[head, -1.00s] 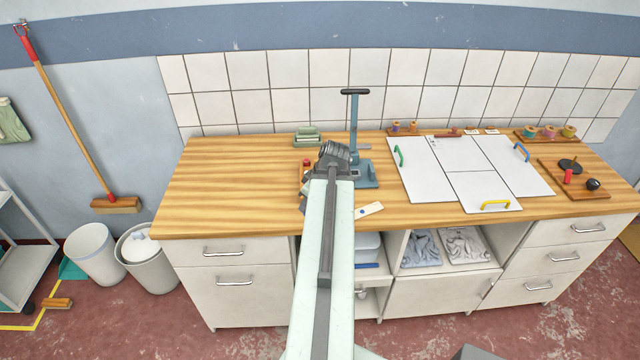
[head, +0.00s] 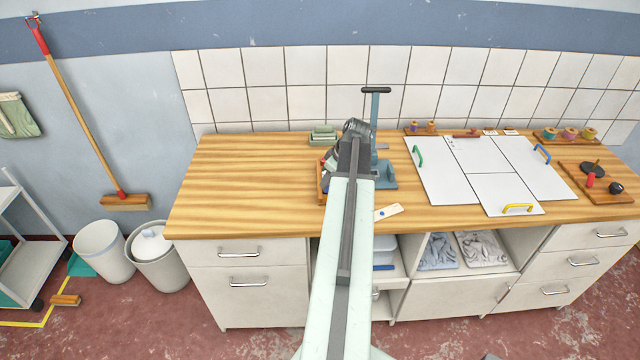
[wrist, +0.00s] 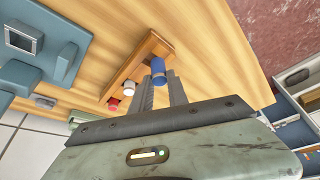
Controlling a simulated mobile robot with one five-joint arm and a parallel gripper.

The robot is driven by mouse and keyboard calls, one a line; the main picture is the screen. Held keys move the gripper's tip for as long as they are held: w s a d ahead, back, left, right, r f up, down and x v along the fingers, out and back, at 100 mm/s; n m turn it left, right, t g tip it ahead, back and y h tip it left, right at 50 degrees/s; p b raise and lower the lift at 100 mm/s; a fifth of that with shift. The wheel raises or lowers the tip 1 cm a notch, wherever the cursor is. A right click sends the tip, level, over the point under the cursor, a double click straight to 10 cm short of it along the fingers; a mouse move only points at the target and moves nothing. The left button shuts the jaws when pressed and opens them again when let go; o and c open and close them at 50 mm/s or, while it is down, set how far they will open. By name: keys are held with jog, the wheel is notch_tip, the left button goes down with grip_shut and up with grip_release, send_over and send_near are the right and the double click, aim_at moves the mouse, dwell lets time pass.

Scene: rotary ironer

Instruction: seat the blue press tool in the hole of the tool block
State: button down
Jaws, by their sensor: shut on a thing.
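The blue press tool (wrist: 157,68) shows in the wrist view between the two fingertips of my gripper (wrist: 160,77), which is shut on it. It overlaps the near end of a wooden tool block (wrist: 127,74); I cannot tell whether it stands in a hole or in front of the block. A red tool (wrist: 113,104) and a white-topped tool (wrist: 128,89) stand along that block. In the head view only an edge of the block (head: 321,183) shows left of my arm. My gripper's fingertips and the blue tool are hidden there.
A blue-grey hand press (head: 384,177) stands on the wooden bench (head: 250,175) just right of my arm's end. It also shows in the wrist view (wrist: 55,65). White panels with coloured handles (head: 480,155) cover the right. The bench's left part is clear.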

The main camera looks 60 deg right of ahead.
jog(key=shift+w+d, duration=0.35)
jog(key=shift+d, duration=0.3)
notch_tip(320, 180, down, 4)
jog(key=b, duration=0.3)
jog(key=shift+s+r+b, duration=0.1)
jog(key=shift+r+b, duration=0.05)
jog(key=shift+b, duration=0.25)
jog(key=shift+w, duration=0.25)
jog(key=c, duration=1.3)
grip_release()
jog(key=shift+a+r, duration=0.1)
jog(key=shift+a, duration=0.05)
